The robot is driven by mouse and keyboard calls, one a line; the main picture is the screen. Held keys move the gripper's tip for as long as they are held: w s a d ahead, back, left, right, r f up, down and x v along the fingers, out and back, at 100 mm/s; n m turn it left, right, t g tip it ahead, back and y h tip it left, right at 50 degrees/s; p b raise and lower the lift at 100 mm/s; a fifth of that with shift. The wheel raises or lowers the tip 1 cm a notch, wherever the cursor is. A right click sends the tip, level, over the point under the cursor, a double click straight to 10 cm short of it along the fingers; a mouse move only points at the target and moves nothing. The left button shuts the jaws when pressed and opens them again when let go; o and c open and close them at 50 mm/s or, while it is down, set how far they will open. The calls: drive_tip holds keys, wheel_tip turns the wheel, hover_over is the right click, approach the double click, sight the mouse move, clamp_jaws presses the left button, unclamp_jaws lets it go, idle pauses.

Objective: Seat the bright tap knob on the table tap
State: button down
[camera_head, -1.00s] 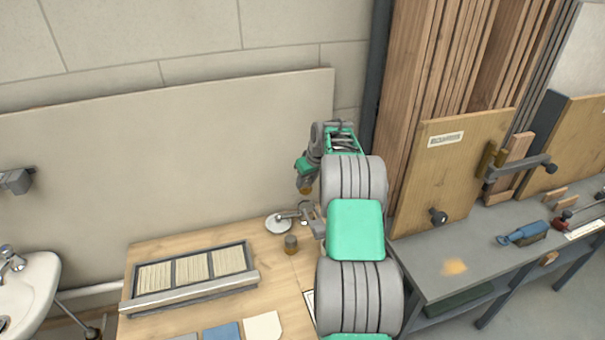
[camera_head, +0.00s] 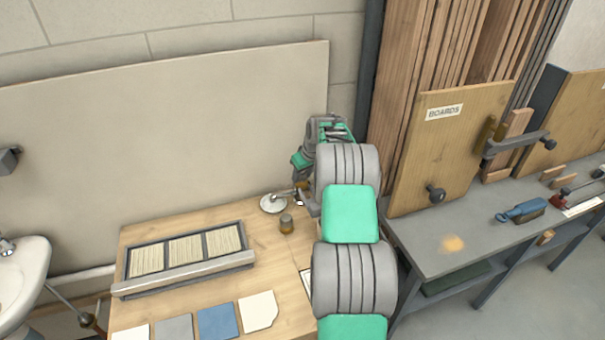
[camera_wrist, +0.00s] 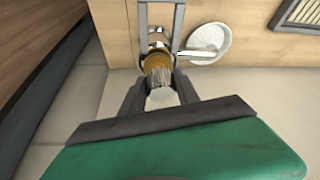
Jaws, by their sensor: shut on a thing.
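The table tap (camera_head: 300,200) is right below the gripper in the head view, partly hidden by my arm. In the wrist view the chrome tap (camera_wrist: 160,38) shows just beyond the knob's brass rim. I cannot tell whether knob and tap touch.
A pale round dish (camera_head: 273,203) lies beside the tap. A darker brass-brown cylinder (camera_head: 286,224) stands in front on the wooden table. A slatted tray (camera_head: 187,256) and several tiles (camera_head: 217,320) lie left and front. The grey bench (camera_head: 440,255) is right.

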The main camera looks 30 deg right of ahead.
drive_tip(key=c, duration=0.8)
unclamp_jaws()
drive_tip(key=shift+r, duration=0.1)
drive_tip(key=b+v, duration=0.1)
drive_tip(key=v, duration=0.6)
drive_tip(key=shift+s+r, duration=0.25)
drive_tip(key=shift+r, duration=0.05)
